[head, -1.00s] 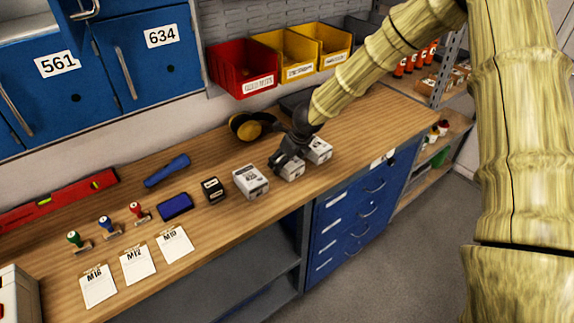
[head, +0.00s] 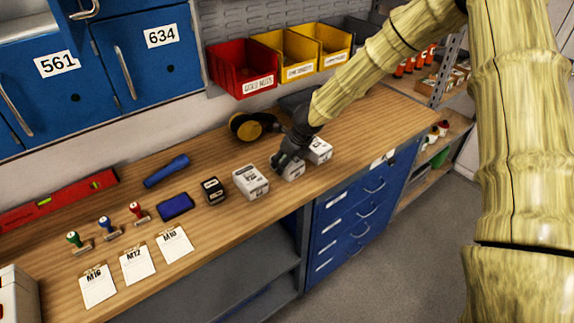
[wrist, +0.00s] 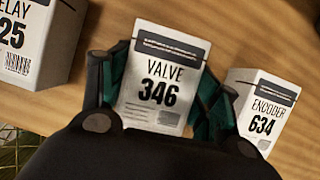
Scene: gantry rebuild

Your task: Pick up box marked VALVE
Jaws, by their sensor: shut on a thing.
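The box marked VALVE 346 (wrist: 160,85) is white with black print and sits between the two fingers of my gripper (wrist: 165,100) in the wrist view. My gripper is shut on it, with a dark green finger pad on each side. In the head view my gripper (head: 286,163) is over the workbench, and the VALVE box (head: 293,173) is partly hidden beneath it. I cannot tell whether the box is clear of the bench top.
A RELAY box (wrist: 35,40) stands left of my gripper and an ENCODER 634 box (wrist: 258,112) close on its right. The wooden bench (head: 375,125) has free room to the right. Yellow-black ear defenders (head: 252,125) lie behind. Red and yellow bins (head: 243,70) hang at the back.

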